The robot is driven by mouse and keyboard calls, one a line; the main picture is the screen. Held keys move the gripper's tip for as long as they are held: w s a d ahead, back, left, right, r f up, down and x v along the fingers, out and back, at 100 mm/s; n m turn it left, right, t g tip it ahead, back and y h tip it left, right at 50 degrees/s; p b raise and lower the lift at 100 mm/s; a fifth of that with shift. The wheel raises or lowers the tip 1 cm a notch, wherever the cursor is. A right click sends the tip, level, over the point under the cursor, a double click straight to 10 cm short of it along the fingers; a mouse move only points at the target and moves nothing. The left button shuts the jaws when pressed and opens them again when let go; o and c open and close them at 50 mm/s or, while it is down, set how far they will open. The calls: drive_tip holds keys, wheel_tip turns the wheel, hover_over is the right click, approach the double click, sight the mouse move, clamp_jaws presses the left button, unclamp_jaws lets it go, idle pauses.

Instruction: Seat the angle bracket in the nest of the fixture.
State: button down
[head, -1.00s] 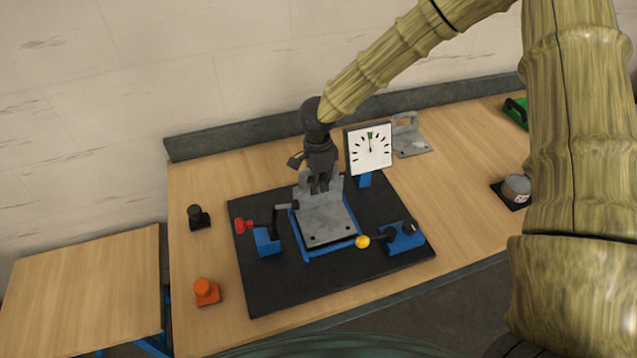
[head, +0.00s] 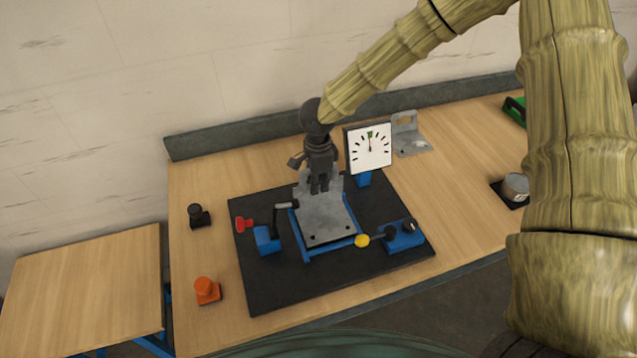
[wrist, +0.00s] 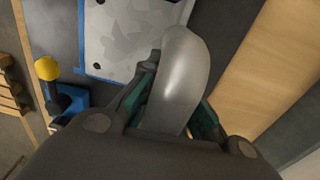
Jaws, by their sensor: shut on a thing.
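The grey angle bracket (head: 325,222) lies with its flat plate over the blue-edged nest of the fixture (head: 308,256), its upright flange at the back. My gripper (head: 320,188) is shut on that flange from above. In the wrist view the flange (wrist: 178,80) stands between the fingers, and the plate (wrist: 130,35) lies inside the blue edging. The plate looks about level with the nest; I cannot tell whether it touches the floor of the nest. The rear of the nest is hidden by the bracket and gripper.
A red-tipped clamp (head: 266,238) stands left of the nest, a yellow-tipped one (head: 400,237) right. A dial (head: 370,150) stands behind right. Another bracket (head: 410,138) lies at the back. Black (head: 198,217) and orange (head: 207,291) knobbed items stand left of the black base plate (head: 270,290).

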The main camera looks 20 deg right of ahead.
drive_tip(key=shift+f, duration=0.85)
idle(0.3)
drive_tip(key=c, duration=1.6)
unclamp_jaws()
drive_tip(key=shift+o, duration=0.2)
drive_tip(key=shift+f, duration=0.1)
wheel_tip(320, 180, up, 12)
drive_tip(key=shift+w+r, duration=0.1)
